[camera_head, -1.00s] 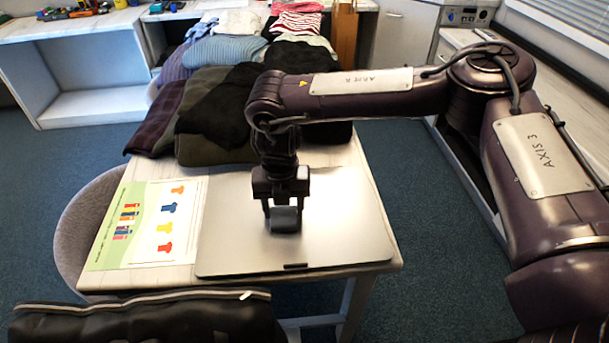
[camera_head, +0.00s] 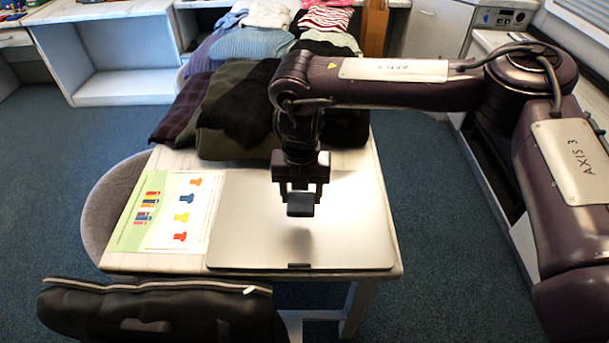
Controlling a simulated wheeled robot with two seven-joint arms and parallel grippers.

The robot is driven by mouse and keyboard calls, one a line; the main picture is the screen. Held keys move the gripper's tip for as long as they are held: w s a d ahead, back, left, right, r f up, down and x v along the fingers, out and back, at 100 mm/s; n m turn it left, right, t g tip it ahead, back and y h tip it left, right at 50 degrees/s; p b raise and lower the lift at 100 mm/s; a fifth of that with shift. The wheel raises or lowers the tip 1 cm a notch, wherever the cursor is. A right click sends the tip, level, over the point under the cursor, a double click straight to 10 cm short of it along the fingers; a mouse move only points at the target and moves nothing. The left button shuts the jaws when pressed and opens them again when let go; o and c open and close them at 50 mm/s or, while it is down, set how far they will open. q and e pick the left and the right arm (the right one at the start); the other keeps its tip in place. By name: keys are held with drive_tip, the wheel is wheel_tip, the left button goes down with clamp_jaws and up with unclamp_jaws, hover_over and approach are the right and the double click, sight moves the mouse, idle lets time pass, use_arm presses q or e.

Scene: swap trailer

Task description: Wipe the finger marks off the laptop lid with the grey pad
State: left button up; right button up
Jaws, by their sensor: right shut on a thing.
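The closed silver laptop (camera_head: 350,235) lies flat on the small white table, its lid facing up. My right gripper (camera_head: 300,196) is above the middle of the lid, pointing down. It is shut on the grey pad (camera_head: 300,206), a small dark grey block. A shadow on the lid below the pad suggests that the pad is raised off it. I cannot make out finger marks on the lid at this size. My left gripper is not in view.
A printed sheet with coloured shapes (camera_head: 165,212) lies left of the laptop. Folded clothes (camera_head: 240,105) are piled behind it. A black bag (camera_head: 160,312) is in front at the left, and a grey chair (camera_head: 108,205) stands at the table's left side.

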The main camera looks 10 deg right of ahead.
drive_tip(key=shift+r+p, duration=0.85)
drive_tip(key=shift+r, duration=0.5)
